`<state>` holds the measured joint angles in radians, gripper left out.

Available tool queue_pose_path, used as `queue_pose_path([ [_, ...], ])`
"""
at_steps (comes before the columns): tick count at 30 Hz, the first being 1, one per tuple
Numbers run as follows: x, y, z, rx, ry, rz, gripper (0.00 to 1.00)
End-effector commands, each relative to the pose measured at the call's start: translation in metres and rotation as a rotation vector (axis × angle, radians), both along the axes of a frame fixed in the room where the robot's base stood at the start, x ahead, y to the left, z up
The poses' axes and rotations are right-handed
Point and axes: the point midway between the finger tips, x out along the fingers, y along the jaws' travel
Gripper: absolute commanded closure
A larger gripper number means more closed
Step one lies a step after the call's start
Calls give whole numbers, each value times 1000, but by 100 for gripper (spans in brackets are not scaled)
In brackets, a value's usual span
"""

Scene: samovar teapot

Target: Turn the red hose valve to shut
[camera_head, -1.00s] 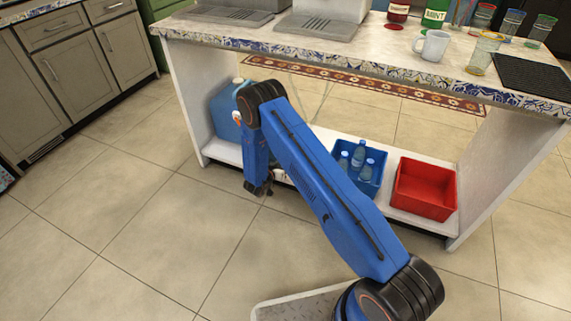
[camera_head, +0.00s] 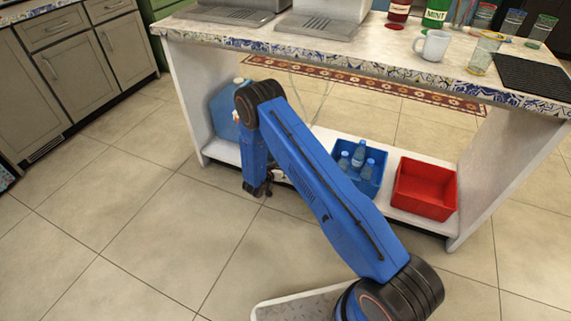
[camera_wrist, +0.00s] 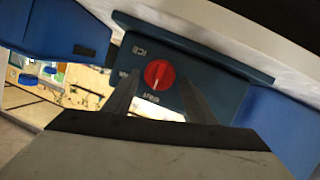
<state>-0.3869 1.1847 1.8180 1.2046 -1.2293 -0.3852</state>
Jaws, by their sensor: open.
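The red valve knob (camera_wrist: 158,74) shows in the wrist view on a dark blue panel (camera_wrist: 215,90) under a pale ledge. A light pointer mark lies across the knob. The small white lettering around it is upside down and hard to read. My gripper (camera_wrist: 159,78) is open, with one finger on either side of the knob. I cannot tell whether the fingers touch it. In the head view my gripper (camera_head: 262,190) is low at the front of the counter's bottom shelf, and the knob is hidden there.
A blue jug (camera_head: 224,115) stands at the shelf's left end. A blue crate with bottles (camera_head: 347,184) and an empty red crate (camera_head: 425,189) stand to the right on the shelf (camera_head: 222,152). The counter top (camera_head: 385,58) overhangs. The tiled floor in front is clear.

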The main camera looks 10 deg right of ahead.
Motion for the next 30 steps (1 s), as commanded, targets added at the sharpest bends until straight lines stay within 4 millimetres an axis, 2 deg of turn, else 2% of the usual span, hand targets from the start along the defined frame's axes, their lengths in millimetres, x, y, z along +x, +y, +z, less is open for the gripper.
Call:
queue_pose_path([
  [21,-92,91,38,0,0,3,49],
  [30,-112,109,46,-1,1,0,49],
])
